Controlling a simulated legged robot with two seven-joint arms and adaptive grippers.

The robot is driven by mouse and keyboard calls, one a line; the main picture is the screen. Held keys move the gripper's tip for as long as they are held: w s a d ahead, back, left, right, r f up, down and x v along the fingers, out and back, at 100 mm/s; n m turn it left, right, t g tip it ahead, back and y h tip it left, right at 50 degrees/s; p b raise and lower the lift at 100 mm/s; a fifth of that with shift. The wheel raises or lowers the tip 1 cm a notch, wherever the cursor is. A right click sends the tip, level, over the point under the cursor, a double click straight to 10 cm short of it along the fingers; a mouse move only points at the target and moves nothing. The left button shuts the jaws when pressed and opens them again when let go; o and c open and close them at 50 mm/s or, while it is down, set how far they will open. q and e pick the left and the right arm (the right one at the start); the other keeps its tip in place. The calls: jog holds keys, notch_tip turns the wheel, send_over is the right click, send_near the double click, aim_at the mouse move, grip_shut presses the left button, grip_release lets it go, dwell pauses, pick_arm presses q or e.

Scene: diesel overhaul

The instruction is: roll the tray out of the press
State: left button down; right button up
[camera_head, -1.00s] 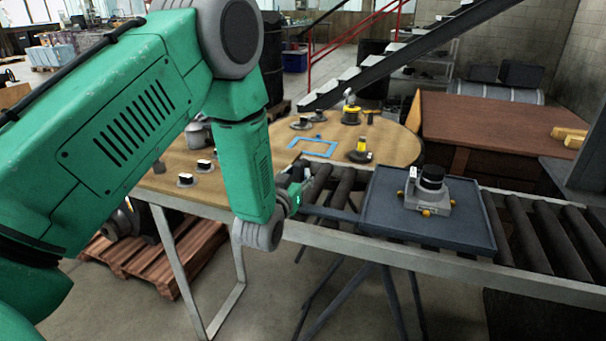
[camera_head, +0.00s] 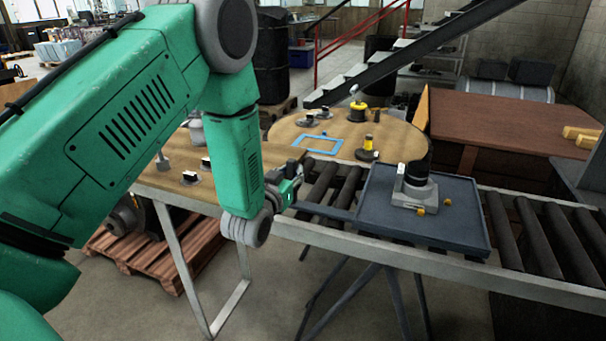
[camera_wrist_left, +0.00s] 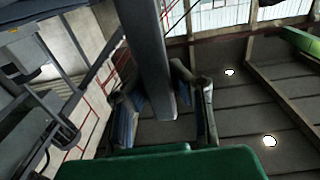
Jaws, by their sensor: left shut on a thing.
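The dark blue-grey tray (camera_head: 465,220) lies on the roller track in the head view, right of centre. A grey housing (camera_head: 414,192) with a black cylinder and small yellow knobs stands on it, toward its far side. A dark bar (camera_head: 328,211) reaches from the tray's left side to my left gripper (camera_head: 291,190). My left gripper is shut on this bar. In the left wrist view the bar (camera_wrist_left: 150,50) runs between the fingers of the left gripper (camera_wrist_left: 163,98). My right gripper is not in view. I cannot clearly make out the press.
Bare rollers (camera_head: 545,235) lie right of the tray and others (camera_head: 320,180) left of it. A wooden table (camera_head: 280,133) behind holds a blue frame (camera_head: 318,143) and several small parts. A dark grey structure (camera_head: 585,165) stands at the right edge.

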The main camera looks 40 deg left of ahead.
pick_arm(q)
jog(key=shift+a+r+y, duration=0.15)
jog(key=shift+r+y, duration=0.1)
jog(key=shift+y, duration=0.05)
jog(key=c, duration=1.4)
grip_release()
jog(key=shift+s+r, duration=0.15)
jog(key=shift+s, duration=0.1)
jog(key=shift+s+r, duration=0.2)
jog(key=shift+s, duration=0.15)
jog(key=shift+s+a, duration=0.1)
jog(key=shift+s, duration=0.05)
jog(key=shift+w+a+f, duration=0.25)
jog(key=shift+w+f, duration=0.05)
jog(key=shift+f, duration=0.15)
jog(key=shift+s+f, duration=0.15)
jog(key=v, duration=1.2)
jog(key=shift+r, duration=0.2)
